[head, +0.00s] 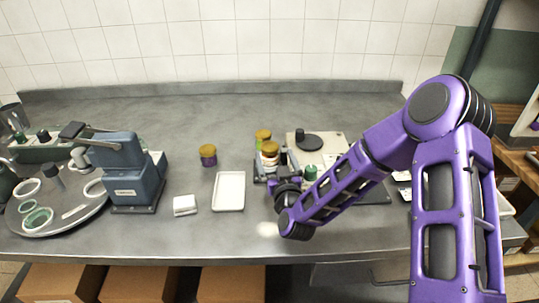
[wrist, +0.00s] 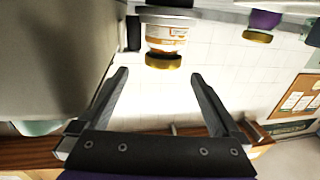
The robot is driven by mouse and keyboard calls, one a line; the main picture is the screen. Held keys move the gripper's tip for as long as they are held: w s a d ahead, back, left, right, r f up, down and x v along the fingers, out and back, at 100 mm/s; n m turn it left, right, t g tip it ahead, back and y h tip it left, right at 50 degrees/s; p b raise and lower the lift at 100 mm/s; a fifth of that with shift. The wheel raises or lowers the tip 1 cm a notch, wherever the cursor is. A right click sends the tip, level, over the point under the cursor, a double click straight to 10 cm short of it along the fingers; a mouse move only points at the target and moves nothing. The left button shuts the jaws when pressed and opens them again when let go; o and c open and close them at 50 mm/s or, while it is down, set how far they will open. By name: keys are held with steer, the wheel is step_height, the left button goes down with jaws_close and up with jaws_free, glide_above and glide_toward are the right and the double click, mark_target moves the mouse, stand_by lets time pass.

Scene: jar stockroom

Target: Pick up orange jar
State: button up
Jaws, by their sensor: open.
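The orange jar (wrist: 166,34) has a gold lid, a white label and orange contents. In the wrist view it appears upside down at top centre, just beyond the fingertips and lined up with the gap between them. In the head view the orange jar (head: 269,160) stands on the grey counter, behind my gripper (head: 266,179) and partly hidden by it. My gripper (wrist: 158,76) is open, with nothing between its two dark fingers.
Another gold-lidded jar (head: 263,135) stands close behind. A purple jar (head: 208,157) and a white tray (head: 229,190) are to the left. A board with a black knob (head: 309,141) and a green-topped item (head: 311,173) are close on the right. The back of the counter is clear.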

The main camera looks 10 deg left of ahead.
mark_target(269, 145)
steer(key=shift+f+x, duration=0.15)
steer(key=shift+x, duration=1.5)
steer(key=shift+f+x, duration=0.15)
steer(key=shift+x, duration=1.55)
steer(key=shift+s+a, duration=0.1)
steer(key=shift+a, duration=0.1)
steer(key=c, duration=1.6)
steer(key=shift+r, duration=0.15)
